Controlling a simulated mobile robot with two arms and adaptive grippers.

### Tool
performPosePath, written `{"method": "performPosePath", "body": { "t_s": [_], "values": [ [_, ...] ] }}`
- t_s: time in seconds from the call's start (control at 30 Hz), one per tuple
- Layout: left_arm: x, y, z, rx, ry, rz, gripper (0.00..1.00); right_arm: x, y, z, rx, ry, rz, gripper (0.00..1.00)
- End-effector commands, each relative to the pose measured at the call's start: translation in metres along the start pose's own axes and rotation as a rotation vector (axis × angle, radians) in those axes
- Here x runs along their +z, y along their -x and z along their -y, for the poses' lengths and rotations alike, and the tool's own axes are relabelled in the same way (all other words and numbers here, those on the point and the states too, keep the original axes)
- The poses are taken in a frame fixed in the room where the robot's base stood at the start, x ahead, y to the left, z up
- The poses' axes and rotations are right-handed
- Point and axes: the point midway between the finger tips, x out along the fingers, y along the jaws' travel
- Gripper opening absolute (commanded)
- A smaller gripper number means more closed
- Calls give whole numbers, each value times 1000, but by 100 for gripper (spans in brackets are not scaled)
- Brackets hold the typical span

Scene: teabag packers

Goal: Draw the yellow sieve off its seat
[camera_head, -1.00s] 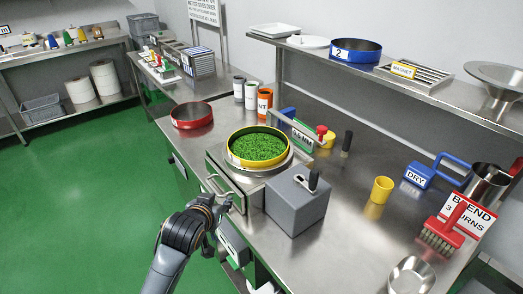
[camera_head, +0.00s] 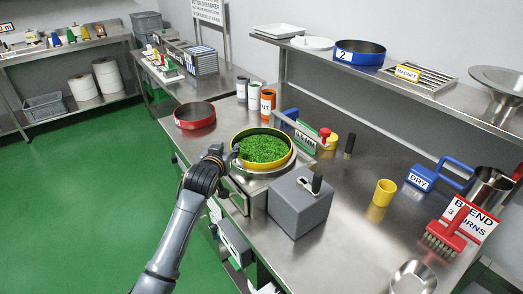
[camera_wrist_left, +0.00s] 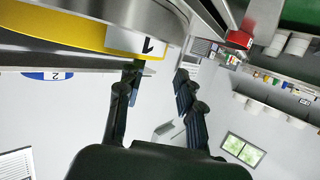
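The yellow sieve (camera_head: 238,164), filled with green leaf, sits on its round metal seat (camera_head: 262,173) on the steel machine. My left gripper (camera_head: 236,153) is at the left side of the sieve's rim, in from the lower left. In the left wrist view, its two fingers (camera_wrist_left: 158,75) are apart with a gap between them. The sieve's yellow wall (camera_wrist_left: 75,35) and its white label run across the top left there, close to the fingertips. I cannot tell whether a finger touches it. My right gripper is not in view.
A grey box with a lever (camera_head: 299,203) stands in front of the sieve. A red sieve (camera_head: 195,115) and several canisters (camera_head: 254,95) stand behind. A yellow cup (camera_head: 384,192) is to the right.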

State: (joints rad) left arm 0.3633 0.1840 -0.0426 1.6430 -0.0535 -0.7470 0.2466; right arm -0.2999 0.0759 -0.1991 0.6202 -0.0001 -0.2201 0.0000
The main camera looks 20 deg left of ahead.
Motion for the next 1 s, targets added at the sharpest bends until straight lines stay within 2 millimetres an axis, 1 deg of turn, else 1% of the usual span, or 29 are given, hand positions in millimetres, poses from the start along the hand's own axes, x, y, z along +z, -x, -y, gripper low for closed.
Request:
{"method": "performPosePath", "body": {
  "t_s": [0.17,0.27,0.43,0.6,0.9,0.93,1.0],
  "values": [
    [0,-8,0,0,0,1,36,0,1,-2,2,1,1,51],
    [0,-18,0,0,0,1,36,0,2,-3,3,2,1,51],
    [0,-41,0,0,1,1,36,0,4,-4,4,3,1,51],
    [0,-56,0,0,1,1,36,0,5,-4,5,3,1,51],
    [0,-59,0,0,0,0,36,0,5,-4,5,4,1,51],
    [0,-59,0,0,0,0,34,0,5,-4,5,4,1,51],
    [0,-59,0,0,0,0,20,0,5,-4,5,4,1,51]
  ]
}}
